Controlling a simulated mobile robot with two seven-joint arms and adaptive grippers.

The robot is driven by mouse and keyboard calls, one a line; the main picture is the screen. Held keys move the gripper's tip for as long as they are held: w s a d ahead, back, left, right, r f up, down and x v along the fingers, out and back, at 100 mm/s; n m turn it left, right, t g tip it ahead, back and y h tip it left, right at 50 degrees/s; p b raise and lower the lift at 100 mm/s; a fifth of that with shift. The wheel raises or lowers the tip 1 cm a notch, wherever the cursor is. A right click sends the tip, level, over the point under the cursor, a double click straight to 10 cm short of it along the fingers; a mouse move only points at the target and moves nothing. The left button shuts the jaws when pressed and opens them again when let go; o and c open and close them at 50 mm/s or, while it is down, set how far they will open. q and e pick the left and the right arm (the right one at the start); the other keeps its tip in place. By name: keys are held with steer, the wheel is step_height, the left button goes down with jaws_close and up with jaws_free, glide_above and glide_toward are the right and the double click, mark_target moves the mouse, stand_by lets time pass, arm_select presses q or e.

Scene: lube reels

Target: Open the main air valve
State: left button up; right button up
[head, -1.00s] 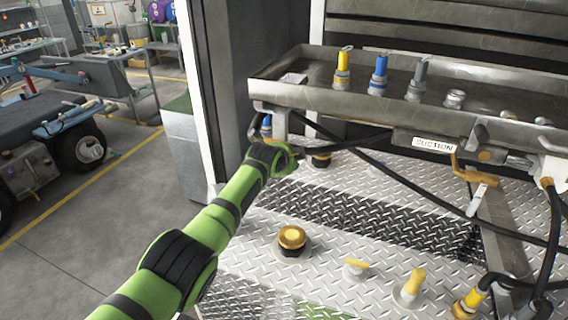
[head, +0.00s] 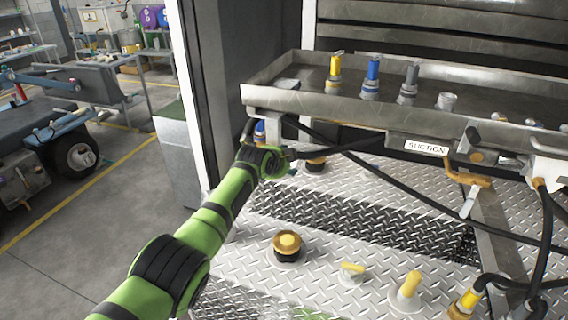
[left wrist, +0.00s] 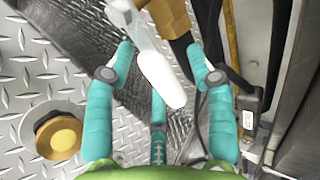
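In the left wrist view, a valve with a brass-coloured body (left wrist: 170,17) and a long white lever (left wrist: 160,75) shows at the top centre. The lever points down between the teal fingers of my left gripper (left wrist: 165,68). The fingers are spread on both sides of it, and I see no clear grip on it. In the head view my left gripper (head: 289,166) is at the tray's left end, low over the deck, mostly hidden behind my wrist. I cannot make out this valve there. My right gripper is not in view.
A metal tray (head: 300,101) with several coloured nozzles overhangs the deck (head: 330,285). A black hose (head: 390,188) runs close by my gripper. A yellow cap (left wrist: 60,137) sits left of the fingers. A yellow valve (head: 470,179) hangs under the SUCTION label (head: 426,147). Several fittings stand on the deck.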

arm_select(q)
steer(key=v, duration=1.2)
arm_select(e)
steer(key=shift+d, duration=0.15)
arm_select(q)
steer(key=shift+f, duration=0.1)
stand_by(0.3)
